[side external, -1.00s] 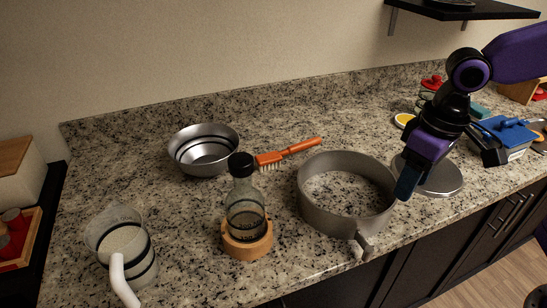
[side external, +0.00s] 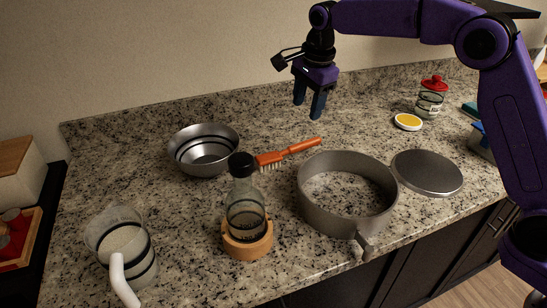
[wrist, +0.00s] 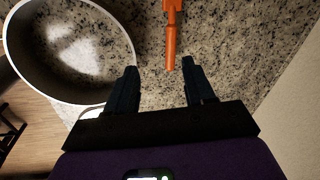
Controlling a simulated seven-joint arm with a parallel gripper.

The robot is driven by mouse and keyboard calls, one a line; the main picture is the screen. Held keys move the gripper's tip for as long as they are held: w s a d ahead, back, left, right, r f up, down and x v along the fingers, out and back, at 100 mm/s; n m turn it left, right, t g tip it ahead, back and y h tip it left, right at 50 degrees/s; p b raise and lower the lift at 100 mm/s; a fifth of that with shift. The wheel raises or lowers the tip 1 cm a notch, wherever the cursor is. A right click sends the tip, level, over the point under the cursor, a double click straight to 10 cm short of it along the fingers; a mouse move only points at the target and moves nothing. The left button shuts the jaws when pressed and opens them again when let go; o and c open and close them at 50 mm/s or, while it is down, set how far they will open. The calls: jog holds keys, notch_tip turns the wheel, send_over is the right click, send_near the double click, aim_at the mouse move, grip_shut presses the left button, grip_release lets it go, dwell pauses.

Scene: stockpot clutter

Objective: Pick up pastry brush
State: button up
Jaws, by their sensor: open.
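The pastry brush (side external: 288,152) has an orange handle and pale bristles. In the side view it lies on the granite counter between the metal bowl and the grey ring-shaped pan, its bristle end near the bottle's black cap. In the wrist view its orange handle (wrist: 171,40) enters from the top, with its tip just beyond and between my fingers; the bristles are out of that view. My gripper (side external: 309,112) is open and empty, pointing down above the counter behind the handle end. Its two dark fingers also show in the wrist view (wrist: 161,80).
The grey pan (side external: 346,199) stands right of the bottle (side external: 245,205) on its wooden base. The metal bowl (side external: 203,150) is left of the brush. A round lid (side external: 427,172), a yellow-topped dish (side external: 408,121) and a red-lidded jar (side external: 431,97) are right. A measuring jug (side external: 122,245) stands front left.

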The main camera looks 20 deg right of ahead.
aim_at(296, 145)
jog(key=w+f, duration=0.1)
jog(key=f, duration=0.3)
jog(key=w+f+m, duration=0.1)
jog(key=w+f, duration=0.1)
jog(key=f, duration=0.2)
jog(key=w+f+m, duration=0.1)
jog(key=f, duration=0.3)
jog(key=shift+w+d+f, duration=0.1)
jog(key=shift+w+d, duration=0.15)
jog(key=shift+d, duration=0.1)
jog(key=shift+w+a+f, duration=0.1)
jog(key=shift+w+f, duration=0.1)
jog(key=shift+f, duration=0.65)
jog(key=shift+w+a+f, duration=0.1)
jog(key=shift+w+f, duration=0.1)
jog(key=shift+f, duration=0.7)
jog(key=shift+w+f, duration=0.2)
jog(key=shift+f, duration=0.65)
grip_shut()
